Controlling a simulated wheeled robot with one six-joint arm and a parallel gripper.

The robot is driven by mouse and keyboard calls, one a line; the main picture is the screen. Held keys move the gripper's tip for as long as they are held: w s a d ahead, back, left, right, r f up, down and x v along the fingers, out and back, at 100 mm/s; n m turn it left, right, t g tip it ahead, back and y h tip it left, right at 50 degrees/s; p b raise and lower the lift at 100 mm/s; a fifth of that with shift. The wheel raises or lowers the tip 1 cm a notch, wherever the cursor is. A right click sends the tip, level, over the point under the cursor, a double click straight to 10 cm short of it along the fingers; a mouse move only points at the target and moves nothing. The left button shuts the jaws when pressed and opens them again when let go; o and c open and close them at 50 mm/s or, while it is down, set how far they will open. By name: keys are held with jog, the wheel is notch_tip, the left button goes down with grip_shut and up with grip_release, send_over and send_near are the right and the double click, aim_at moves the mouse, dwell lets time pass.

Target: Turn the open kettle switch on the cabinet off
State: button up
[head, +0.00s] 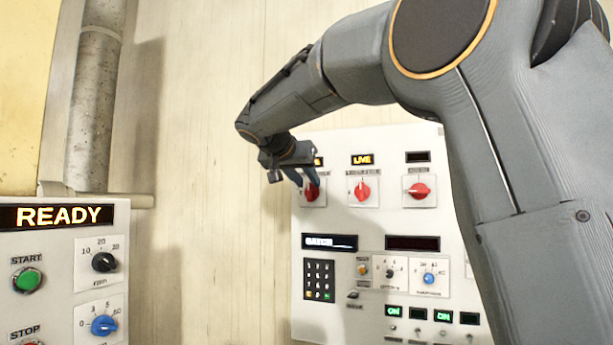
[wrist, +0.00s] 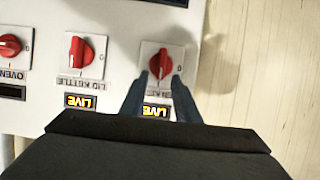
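The open kettle switch is a red rotary knob on a white plate, the leftmost of three in the head view (head: 311,192) and the rightmost in the upside-down wrist view (wrist: 160,63). Its handle stands about upright. The label is partly hidden by my fingers, with "EN KE" showing. Its lamp (wrist: 156,111) glows "LIVE". My gripper (head: 302,184) is at this knob. In the wrist view my two fingers (wrist: 161,77) are apart, one on each side of the handle's end, with a slight gap. I cannot tell whether either touches it.
The lid kettle switch (head: 362,191) has a lit "LIVE" lamp. The oven switch (head: 419,191) is turned sideways under a dark lamp. A keypad (head: 319,280) and small dials sit below on the cabinet (head: 375,147). A second panel (head: 50,245) reading "READY" stands left.

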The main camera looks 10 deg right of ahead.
jog(key=shift+w+d+f, duration=0.1)
jog(key=shift+w+d, duration=0.05)
jog(key=shift+c, duration=0.4)
grip_shut()
